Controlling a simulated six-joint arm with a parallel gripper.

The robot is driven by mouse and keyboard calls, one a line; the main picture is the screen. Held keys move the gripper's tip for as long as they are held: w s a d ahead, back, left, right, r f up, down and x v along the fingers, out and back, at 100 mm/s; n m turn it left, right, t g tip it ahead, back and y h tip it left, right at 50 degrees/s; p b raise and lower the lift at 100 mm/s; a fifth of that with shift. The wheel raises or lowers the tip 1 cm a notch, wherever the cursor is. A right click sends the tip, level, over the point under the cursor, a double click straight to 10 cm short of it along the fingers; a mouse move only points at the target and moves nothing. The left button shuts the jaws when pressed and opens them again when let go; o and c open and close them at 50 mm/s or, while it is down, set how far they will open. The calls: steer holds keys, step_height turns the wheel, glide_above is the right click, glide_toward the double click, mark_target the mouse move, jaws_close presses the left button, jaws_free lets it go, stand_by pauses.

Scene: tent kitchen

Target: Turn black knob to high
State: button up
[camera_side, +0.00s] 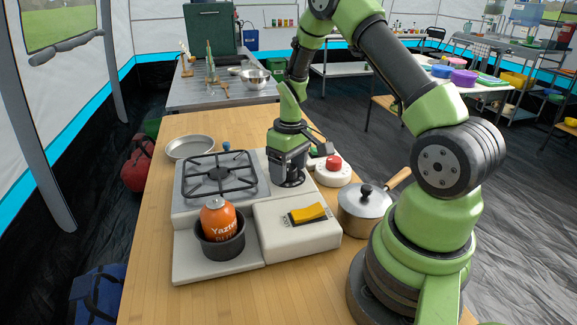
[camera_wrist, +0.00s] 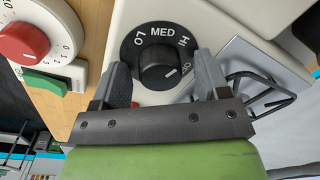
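The black knob (camera_wrist: 157,62) sits on a black dial marked LO, MED and HI on the white stove panel in the wrist view. Its white line points to the lower right, near letters partly hidden by a finger, and away from HI. My gripper (camera_wrist: 161,63) is open, with one finger on each side of the knob. Gaps show between the fingers and the knob. In the side view my gripper (camera_side: 289,180) is low over the right part of the stove (camera_side: 183,203) and hides the knob.
A white timer with a red knob (camera_side: 333,163) stands close right of my gripper, beside a green-switched device (camera_wrist: 45,82). A saucepan (camera_side: 362,209) stands further right.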

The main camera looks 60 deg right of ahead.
mark_target(289, 166)
steer(key=r, duration=0.9)
steer(key=shift+d, duration=0.3)
steer(key=shift+r, duration=0.5)
steer(key=s+a+r+m+t, duration=0.1)
steer(key=s+a+r+t, duration=0.25)
steer(key=a+r, duration=0.7)
steer(key=s+a+r+t, duration=0.2)
steer(key=s+a, duration=0.1)
steer(key=s, duration=0.2)
steer(key=s+a+r+m+t+y, duration=0.1)
steer(key=s+a+r, duration=0.1)
steer(key=s+a, duration=0.2)
steer(key=shift+s+a+r+t, duration=0.15)
steer(key=shift+s+r+t, duration=0.15)
steer(key=shift+s, duration=0.7)
